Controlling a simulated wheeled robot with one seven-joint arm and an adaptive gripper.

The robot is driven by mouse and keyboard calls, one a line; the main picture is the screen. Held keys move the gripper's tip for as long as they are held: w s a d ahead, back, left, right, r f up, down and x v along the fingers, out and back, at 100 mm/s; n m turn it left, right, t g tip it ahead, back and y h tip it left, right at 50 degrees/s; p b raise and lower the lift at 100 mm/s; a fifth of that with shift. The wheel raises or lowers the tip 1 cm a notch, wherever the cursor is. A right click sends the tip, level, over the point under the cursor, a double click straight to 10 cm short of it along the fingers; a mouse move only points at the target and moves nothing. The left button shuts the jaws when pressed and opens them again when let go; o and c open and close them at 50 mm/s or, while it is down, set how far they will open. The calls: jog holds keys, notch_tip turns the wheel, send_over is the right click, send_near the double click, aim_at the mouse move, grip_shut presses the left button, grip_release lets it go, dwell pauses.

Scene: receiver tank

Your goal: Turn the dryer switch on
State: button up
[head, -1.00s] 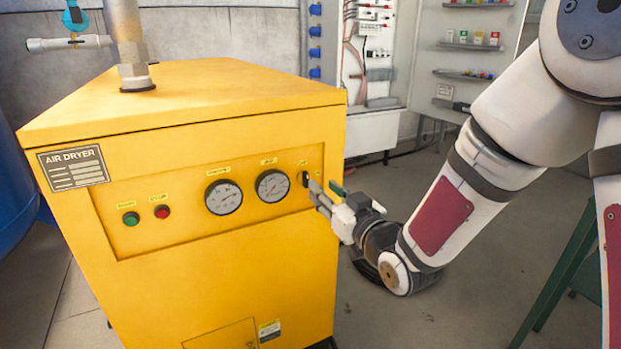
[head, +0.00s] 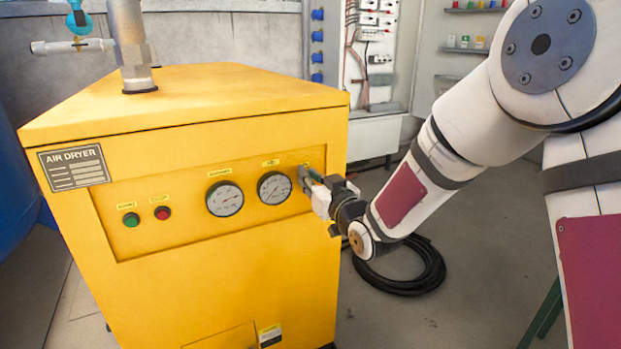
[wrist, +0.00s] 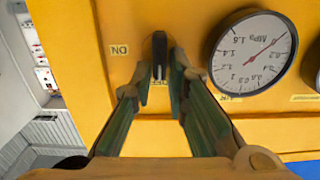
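The yellow air dryer (head: 225,290) stands in front of me. Its dark switch (wrist: 159,50) sits on the front panel in the wrist view, its lever lying lengthwise in the picture. An ON label (wrist: 119,50) is to its left, upside down. My gripper (wrist: 162,76) is open, with one fingertip on each side of the lever. I cannot tell whether either finger touches it. In the head view my gripper (head: 305,181) is at the right end of the panel and hides the switch.
Two gauges (head: 225,198) (head: 274,187) are left of the switch; one gauge (wrist: 252,52) is close to my fingers in the wrist view. Green (head: 131,220) and red (head: 162,213) buttons are farther left. A coiled black hose (head: 420,270) lies on the floor.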

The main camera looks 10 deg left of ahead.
jog(key=shift+m, duration=0.3)
grip_shut()
jog(key=shift+w+d+f+m, duration=0.2)
jog(key=shift+d+f+m, duration=0.1)
jog(key=shift+m, duration=2.55)
jog(key=shift+w+d+f+m, duration=0.15)
jog(key=shift+d+f+m, duration=0.1)
jog(key=shift+m, duration=2.65)
jog(key=shift+w+d+f+m, duration=0.2)
jog(key=shift+d+f+m, duration=0.1)
jog(key=shift+m, duration=2.55)
jog(key=o, duration=0.6)
grip_release()
jog(key=shift+o, duration=0.2)
jog(key=shift+a, duration=0.1)
jog(key=shift+f, duration=0.1)
